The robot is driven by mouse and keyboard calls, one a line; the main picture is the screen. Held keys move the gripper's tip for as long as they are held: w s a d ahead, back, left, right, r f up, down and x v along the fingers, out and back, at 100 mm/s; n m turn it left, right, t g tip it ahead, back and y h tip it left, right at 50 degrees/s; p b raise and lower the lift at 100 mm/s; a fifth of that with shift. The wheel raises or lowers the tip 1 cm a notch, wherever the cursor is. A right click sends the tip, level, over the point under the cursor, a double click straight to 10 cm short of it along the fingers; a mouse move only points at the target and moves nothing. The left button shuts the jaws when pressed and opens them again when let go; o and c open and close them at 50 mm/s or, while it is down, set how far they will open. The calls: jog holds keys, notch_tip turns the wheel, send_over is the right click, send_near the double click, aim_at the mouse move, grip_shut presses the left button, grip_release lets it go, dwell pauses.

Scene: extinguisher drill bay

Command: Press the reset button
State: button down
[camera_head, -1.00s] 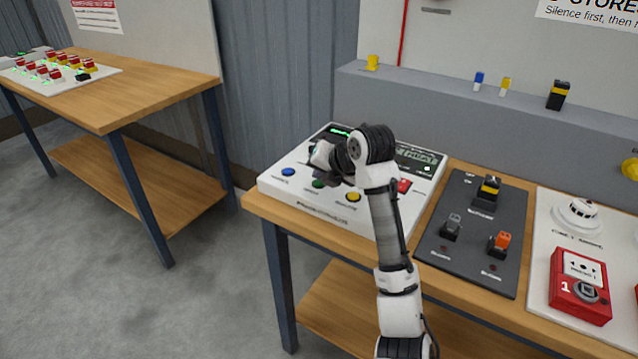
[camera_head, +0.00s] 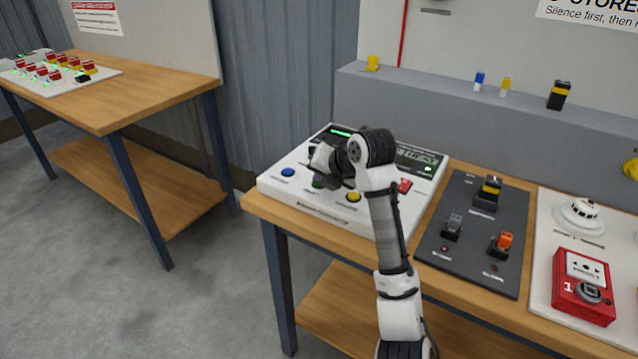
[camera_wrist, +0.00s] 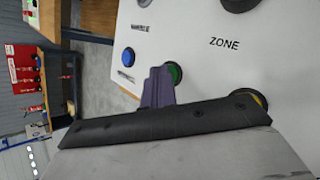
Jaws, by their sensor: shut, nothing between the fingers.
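A white control panel (camera_head: 285,197) lies on the wooden bench. It bears a blue button (camera_head: 288,172), a green button (camera_head: 318,183), a yellow button (camera_head: 353,197) and a red button (camera_head: 404,186). I cannot read which button is marked reset. My gripper (camera_wrist: 158,88) is shut and empty, its dark fingers right beside the green button (camera_wrist: 174,74) in the wrist view and partly covering it. I cannot tell whether they touch it. The blue button (camera_wrist: 128,57) is clear of the fingers, and the yellow button (camera_wrist: 261,98) is partly behind my wrist housing.
A dark switch board (camera_head: 473,235) and a white board with a red call point (camera_head: 583,287) lie right of the panel. A grey ledge (camera_head: 440,100) with small items runs behind. Another bench (camera_head: 150,95) stands at the left.

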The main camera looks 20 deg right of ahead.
jog(key=shift+r, duration=0.1)
dwell(0.3)
jog(key=shift+r+p, duration=0.4)
jog(key=shift+r, duration=0.3)
jog(key=shift+r, duration=0.1)
jog(key=shift+r+p, duration=1.4)
jog(key=shift+r, duration=1.05)
